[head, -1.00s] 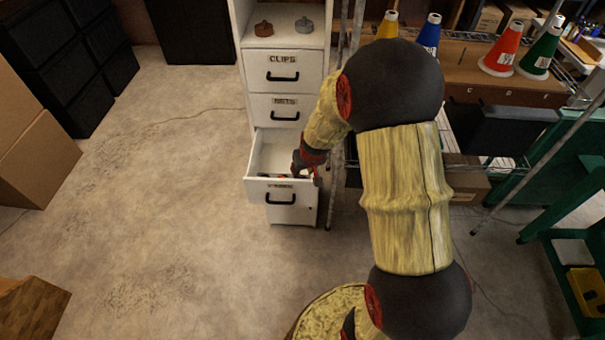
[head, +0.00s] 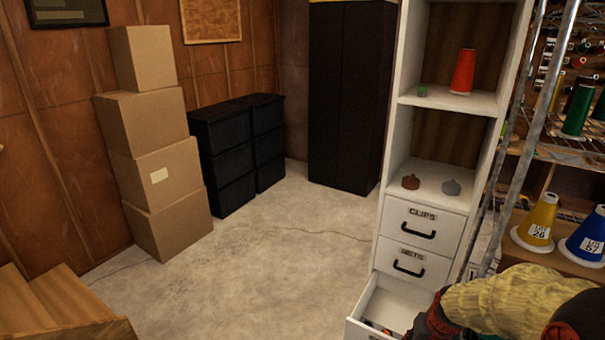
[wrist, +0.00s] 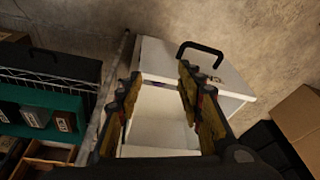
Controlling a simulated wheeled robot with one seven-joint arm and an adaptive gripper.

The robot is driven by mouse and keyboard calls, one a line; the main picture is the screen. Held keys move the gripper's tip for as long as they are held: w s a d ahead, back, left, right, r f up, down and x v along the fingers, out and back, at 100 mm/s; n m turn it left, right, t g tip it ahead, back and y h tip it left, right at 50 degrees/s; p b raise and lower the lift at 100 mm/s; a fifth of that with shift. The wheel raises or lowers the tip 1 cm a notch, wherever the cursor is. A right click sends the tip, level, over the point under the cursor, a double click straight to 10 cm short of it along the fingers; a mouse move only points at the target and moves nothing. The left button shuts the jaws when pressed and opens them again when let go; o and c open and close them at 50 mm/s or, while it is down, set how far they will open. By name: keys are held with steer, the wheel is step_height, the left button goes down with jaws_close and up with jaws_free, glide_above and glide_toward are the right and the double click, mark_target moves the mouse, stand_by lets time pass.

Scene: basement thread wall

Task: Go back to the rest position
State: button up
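My gripper (wrist: 158,76) is open in the wrist view, its two fingers apart with nothing between them. It is at the pulled-out lower drawer (wrist: 163,137), whose white inside shows between the fingers. The drawer's black handle (wrist: 203,52) is beyond the fingertips. In the head view the open drawer (head: 398,303) is at the bottom edge, with small dark and reddish items partly visible inside. My arm covers its right side, and the fingertips cannot be made out clearly there.
The white cabinet (head: 391,210) has closed CLIPS (head: 423,225) and NETS (head: 411,262) drawers. A wire rack with thread cones, including a yellow one (head: 537,222), stands at right. Stacked boxes (head: 160,178) and black drawer units (head: 226,160) stand left. The middle floor is clear.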

steer(key=s+a+r+n+t, duration=0.1)
steer(key=s+a+r, duration=0.3)
steer(key=s+r, duration=0.2)
steer(key=s+a+r+n+p, duration=0.1)
steer(key=s+a+r, duration=0.4)
steer(key=r, duration=0.5)
steer(key=s+a+r+n+t+p, duration=0.1)
steer(key=s+a+r, duration=0.4)
steer(key=s+r, duration=0.2)
step_height(320, 180, up, 2)
steer(key=shift+r+t, duration=0.1)
steer(key=shift+t, duration=0.2)
